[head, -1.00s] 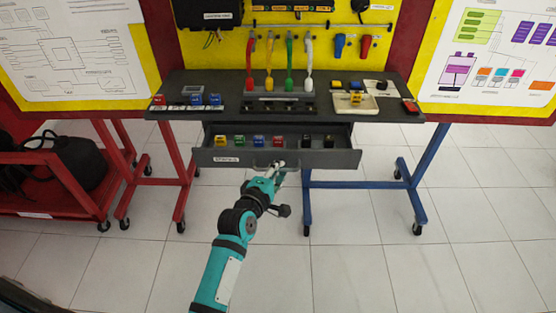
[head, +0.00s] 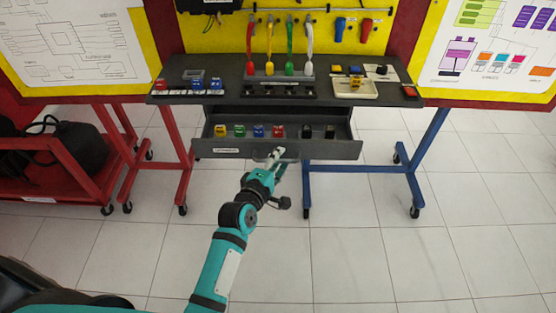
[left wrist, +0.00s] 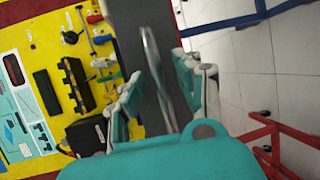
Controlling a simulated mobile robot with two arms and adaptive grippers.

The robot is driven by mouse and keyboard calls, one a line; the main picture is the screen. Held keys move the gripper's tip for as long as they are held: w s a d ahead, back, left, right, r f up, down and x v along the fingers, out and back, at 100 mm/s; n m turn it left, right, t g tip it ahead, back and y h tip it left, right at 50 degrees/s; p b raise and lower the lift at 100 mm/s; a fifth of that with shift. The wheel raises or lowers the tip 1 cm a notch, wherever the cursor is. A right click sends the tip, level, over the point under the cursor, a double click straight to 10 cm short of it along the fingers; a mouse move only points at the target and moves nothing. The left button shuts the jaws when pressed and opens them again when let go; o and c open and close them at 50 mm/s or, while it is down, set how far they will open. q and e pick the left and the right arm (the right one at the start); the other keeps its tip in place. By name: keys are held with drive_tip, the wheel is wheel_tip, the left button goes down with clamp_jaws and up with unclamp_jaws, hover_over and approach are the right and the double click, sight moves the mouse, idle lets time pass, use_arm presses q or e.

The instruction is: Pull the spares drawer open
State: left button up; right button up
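The spares drawer (head: 320,150) is a dark grey drawer under the bench top, pulled well out with its inside visible. It has a small white label on the left of its front. My left gripper (head: 277,160) is at the middle of the drawer front. In the left wrist view, the fingers of my left gripper (left wrist: 157,85) stand apart on either side of the drawer handle (left wrist: 152,55), a thin grey bar. Gaps show between the bar and the fingers. My right gripper is not in view.
Several coloured blocks (head: 258,131) lie in the drawer. The bench top (head: 220,98) carries a rack of coloured connectors (head: 280,88) and a pale tray (head: 352,90). A red cart (head: 60,170) stands at the left. The tiled floor in front is clear.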

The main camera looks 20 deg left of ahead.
use_arm(q)
drive_tip(key=v, duration=1.2)
drive_tip(key=shift+f, duration=0.15)
drive_tip(key=s+d+f+m+g, duration=0.1)
drive_tip(key=s+f+m+g, duration=0.15)
drive_tip(key=f, duration=0.85)
drive_tip(key=s+d+f+m+g, duration=0.15)
drive_tip(key=s+f+m, duration=0.25)
drive_tip(key=f, duration=0.7)
drive_tip(key=s+f+m+g, duration=0.3)
drive_tip(key=s+f, duration=0.1)
drive_tip(key=f, duration=0.6)
drive_tip(key=s+a+f+m+g, duration=0.2)
drive_tip(key=s+f, duration=0.4)
drive_tip(key=s, duration=0.3)
drive_tip(key=s+a+f+m+g+y, duration=0.1)
drive_tip(key=s+a+f+m+g, duration=0.2)
drive_tip(key=s+f+m, duration=0.2)
drive_tip(key=s+a+f+m+g+y, duration=0.1)
drive_tip(key=s+a+f+m+g, duration=0.1)
drive_tip(key=s+f, duration=0.5)
drive_tip(key=s+a+m, duration=0.1)
drive_tip(key=s, duration=0.4)
drive_tip(key=shift+s+a+f+m+g, duration=0.25)
drive_tip(key=shift+s+f+m+g, duration=0.05)
drive_tip(key=shift+s+m, duration=0.05)
